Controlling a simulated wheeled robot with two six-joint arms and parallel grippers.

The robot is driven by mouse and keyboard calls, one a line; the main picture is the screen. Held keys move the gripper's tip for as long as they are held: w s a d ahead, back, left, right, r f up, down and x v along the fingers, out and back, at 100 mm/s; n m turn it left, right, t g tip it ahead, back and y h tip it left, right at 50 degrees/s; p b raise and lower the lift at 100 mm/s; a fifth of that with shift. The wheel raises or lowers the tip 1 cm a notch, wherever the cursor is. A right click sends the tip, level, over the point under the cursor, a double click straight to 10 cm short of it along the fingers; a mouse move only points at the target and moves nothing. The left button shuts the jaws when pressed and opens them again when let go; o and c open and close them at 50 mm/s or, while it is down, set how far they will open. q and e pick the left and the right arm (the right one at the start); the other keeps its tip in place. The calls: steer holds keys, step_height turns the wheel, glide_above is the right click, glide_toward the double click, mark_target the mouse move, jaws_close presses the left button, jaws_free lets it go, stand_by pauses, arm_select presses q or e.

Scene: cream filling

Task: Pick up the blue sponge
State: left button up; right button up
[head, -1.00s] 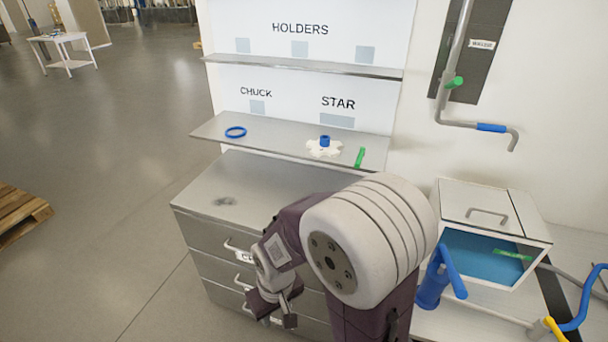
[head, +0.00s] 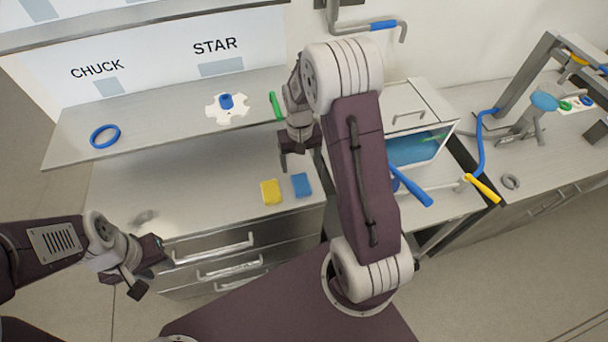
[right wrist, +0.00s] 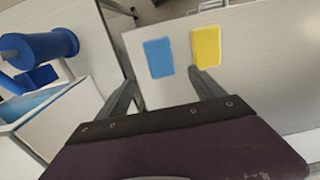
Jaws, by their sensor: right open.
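The blue sponge (head: 301,185) lies flat on the metal counter, just right of the yellow sponge (head: 271,192). My right gripper (head: 299,165) is open and empty above the counter, just behind the blue sponge in the head view. The yellow sponge (right wrist: 206,47) is at the right finger's tip there. My left gripper (head: 146,266) is open and empty in front of the drawers at the left.
Above the counter is a shelf (head: 165,130) with a blue ring (head: 105,136), a white star piece (head: 228,108) and a green-handled item (head: 277,105). A white box (head: 415,105) stands right of my right arm, near a blue-handled tool (head: 412,188). Drawer handles (head: 215,248) stick out below.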

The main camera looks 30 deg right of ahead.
mark_target(301, 183)
steer(key=shift+s+a+f, duration=0.1)
steer(key=shift+s+f, duration=0.55)
steer(key=shift+s, duration=0.1)
steer(key=shift+w+a+f, duration=0.15)
steer(key=shift+w+f, duration=0.2)
steer(key=shift+f, duration=0.3)
steer(key=shift+w+a+f, duration=0.1)
steer(key=shift+w+f, duration=0.2)
steer(key=shift+f, duration=0.3)
steer(key=shift+w+f, duration=0.2)
steer(key=shift+s+d+f+p, duration=0.15)
steer(key=shift+f+p, duration=0.15)
steer(key=f, duration=0.2)
steer(key=s+f, duration=0.1)
steer(key=shift+s+f+p, duration=0.1)
steer(key=shift+f+p, duration=0.3)
steer(key=shift+w+f, duration=0.3)
steer(key=shift+w, duration=0.05)
steer(key=shift+s+r, duration=0.1)
steer(key=shift+s, duration=0.1)
steer(key=c, duration=1.4)
arm_select(q)
steer(key=shift+s+a+r, duration=0.2)
steer(key=shift+r, duration=0.5)
arm_select(e)
steer(key=shift+w, duration=0.1)
steer(key=shift+c, duration=0.2)
